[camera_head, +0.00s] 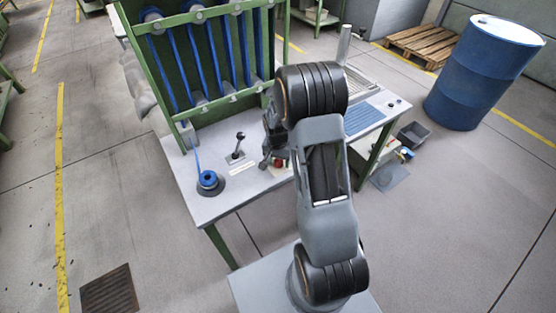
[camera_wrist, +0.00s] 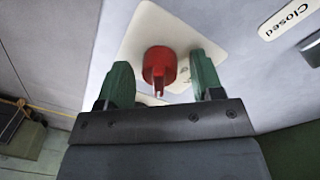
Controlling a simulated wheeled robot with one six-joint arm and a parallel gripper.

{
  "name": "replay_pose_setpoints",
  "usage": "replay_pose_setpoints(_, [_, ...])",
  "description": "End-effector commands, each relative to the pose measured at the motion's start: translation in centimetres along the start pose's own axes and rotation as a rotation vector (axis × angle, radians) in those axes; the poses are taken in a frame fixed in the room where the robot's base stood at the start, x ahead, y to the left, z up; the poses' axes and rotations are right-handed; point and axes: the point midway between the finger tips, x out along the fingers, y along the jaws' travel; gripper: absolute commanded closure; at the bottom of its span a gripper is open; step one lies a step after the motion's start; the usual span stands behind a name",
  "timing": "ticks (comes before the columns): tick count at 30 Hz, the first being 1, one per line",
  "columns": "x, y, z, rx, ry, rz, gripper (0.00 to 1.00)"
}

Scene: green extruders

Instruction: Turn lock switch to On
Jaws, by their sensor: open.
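The lock switch is a red rotary knob (camera_wrist: 160,66) on a pale square plate (camera_wrist: 142,38), seen in the wrist view. My gripper (camera_wrist: 160,82) is open, with one green-tipped finger on each side of the knob; I cannot tell whether either finger touches it. In the head view, the red knob (camera_head: 279,163) shows on the table top just beside my gripper (camera_head: 270,158), partly hidden by my arm. A label reading "Closed" (camera_wrist: 285,20) lies to the right of the plate in the wrist view. No "On" mark is readable.
The table (camera_head: 225,203) carries a blue spool on a round base (camera_head: 208,181) and a black lever (camera_head: 238,146) left of my gripper. A green frame with blue strips (camera_head: 208,103) rises behind. A blue keyboard-like panel (camera_head: 362,117) is at right. A blue barrel (camera_head: 485,75) stands farther right.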

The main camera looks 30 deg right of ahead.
Motion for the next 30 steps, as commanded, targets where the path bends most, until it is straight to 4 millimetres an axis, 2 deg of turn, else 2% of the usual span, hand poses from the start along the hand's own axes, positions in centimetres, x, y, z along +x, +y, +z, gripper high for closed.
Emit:
replay_pose_setpoints(2, [-0.01, 0.00, 0.00, 0.000, 0.000, 0.000, 0.40])
replay_pose_setpoints(18, [-0.07, -0.35, 0.29, -0.003, 0.000, 0.000, 0.89])
replay_pose_setpoints(25, [-0.02, -0.10, 0.06, -0.030, 0.001, 0.000, 0.89])
replay_pose_setpoints(30, [0.01, -0.09, 0.05, -0.115, 0.006, 0.000, 0.89])
